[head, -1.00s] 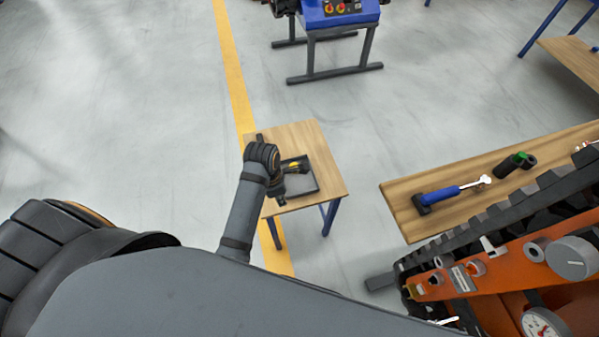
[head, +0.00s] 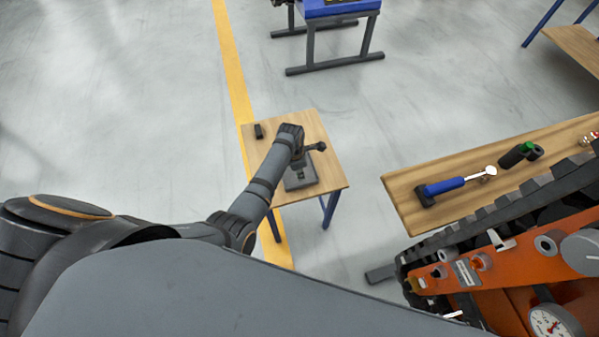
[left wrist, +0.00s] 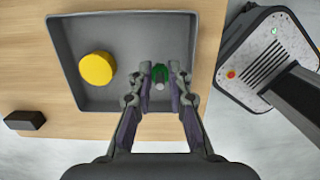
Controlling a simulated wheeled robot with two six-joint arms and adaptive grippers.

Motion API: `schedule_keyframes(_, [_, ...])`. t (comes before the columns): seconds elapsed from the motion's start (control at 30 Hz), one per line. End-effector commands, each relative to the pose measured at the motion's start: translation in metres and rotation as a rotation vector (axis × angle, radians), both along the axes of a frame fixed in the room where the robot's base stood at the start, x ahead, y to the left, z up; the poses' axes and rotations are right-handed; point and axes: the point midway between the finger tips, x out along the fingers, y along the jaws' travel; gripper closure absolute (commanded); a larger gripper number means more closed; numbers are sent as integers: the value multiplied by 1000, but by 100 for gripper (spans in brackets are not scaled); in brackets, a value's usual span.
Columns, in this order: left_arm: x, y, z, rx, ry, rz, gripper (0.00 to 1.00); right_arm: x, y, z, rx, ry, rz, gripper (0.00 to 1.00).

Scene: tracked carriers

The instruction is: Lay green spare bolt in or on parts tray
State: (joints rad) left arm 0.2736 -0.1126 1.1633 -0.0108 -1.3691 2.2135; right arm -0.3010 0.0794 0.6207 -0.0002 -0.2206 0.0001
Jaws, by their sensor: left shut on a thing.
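The green spare bolt (left wrist: 160,73) has a green head and a pale end, and shows between the fingertips in the left wrist view. My left gripper (left wrist: 161,82) is shut on it. They are over the right part of the dark grey parts tray (left wrist: 120,22); I cannot tell whether the bolt touches the tray floor. In the head view my left gripper (head: 301,163) reaches over the tray (head: 302,186) and hides much of it and the bolt. My right gripper is in neither view.
A yellow round piece (left wrist: 97,68) lies in the left part of the tray. A small black block (head: 258,131) sits on the wooden table (head: 325,172) behind it. A bench (head: 410,205) at right holds a blue-handled tool (head: 442,187) and a black-and-green item (head: 519,153).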

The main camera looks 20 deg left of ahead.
Motion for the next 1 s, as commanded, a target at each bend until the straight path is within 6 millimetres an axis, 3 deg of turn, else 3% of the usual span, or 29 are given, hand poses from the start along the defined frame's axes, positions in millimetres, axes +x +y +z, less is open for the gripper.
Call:
schedule_keyframes(0.77, [1,0,-15,0,-4,0,100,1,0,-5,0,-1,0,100])
schedule_keyframes(0.8, [1,0,-15,1,-3,0,79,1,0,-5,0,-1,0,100])
schedule_keyframes(0.93, [1,0,-15,1,-3,0,61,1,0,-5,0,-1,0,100])
schedule_keyframes(1.0, [1,0,-15,1,-3,0,60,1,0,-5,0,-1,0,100])
